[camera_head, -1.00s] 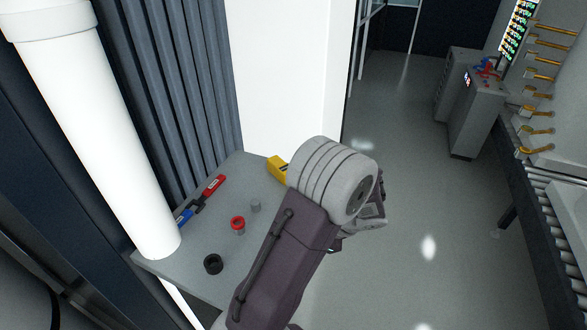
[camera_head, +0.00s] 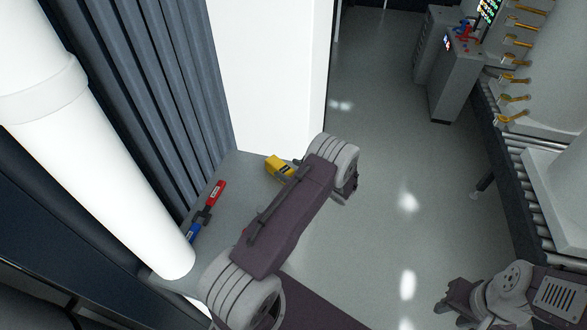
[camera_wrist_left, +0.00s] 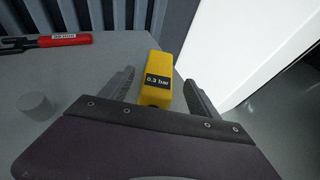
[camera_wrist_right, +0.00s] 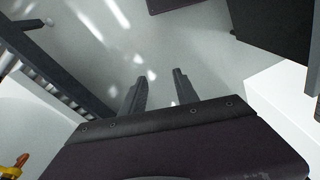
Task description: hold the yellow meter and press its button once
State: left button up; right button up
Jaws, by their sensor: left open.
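The yellow meter (camera_head: 279,167) stands on the grey shelf, near the white panel. In the left wrist view the meter (camera_wrist_left: 157,78) shows a dark display reading "0.3 bar"; I cannot make out its button for certain. My left gripper (camera_wrist_left: 158,92) is open, with one finger on each side of the meter and gaps visible between. In the head view my left arm hides the fingertips. My right gripper (camera_wrist_right: 157,90) is far from the meter, over the floor at the lower right of the head view. Its fingers are apart with nothing between them.
The grey shelf (camera_head: 231,180) also holds a red and blue tool (camera_head: 208,208) and a grey cylinder (camera_wrist_left: 36,105). A thick white pipe (camera_head: 110,150) stands at the left. A roller conveyor (camera_head: 512,165) and a grey cabinet (camera_head: 456,82) are at the right, across open floor.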

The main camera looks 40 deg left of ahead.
aim_at(282, 167)
pick_arm(q)
jog(key=x, duration=0.6)
jog(key=shift+a+f, duration=0.1)
jog(key=shift+f, duration=0.05)
pick_arm(e)
jog(key=shift+w+a+r, duration=0.15)
jog(key=shift+a+r, duration=0.3)
jog(key=shift+a, duration=0.1)
pick_arm(q)
jog(key=shift+a, duration=0.15)
jog(key=c, duration=1.3)
pick_arm(e)
jog(key=shift+a, duration=0.15)
pick_arm(q)
grip_shut()
pick_arm(e)
jog(key=shift+c, duration=0.6)
grip_shut()
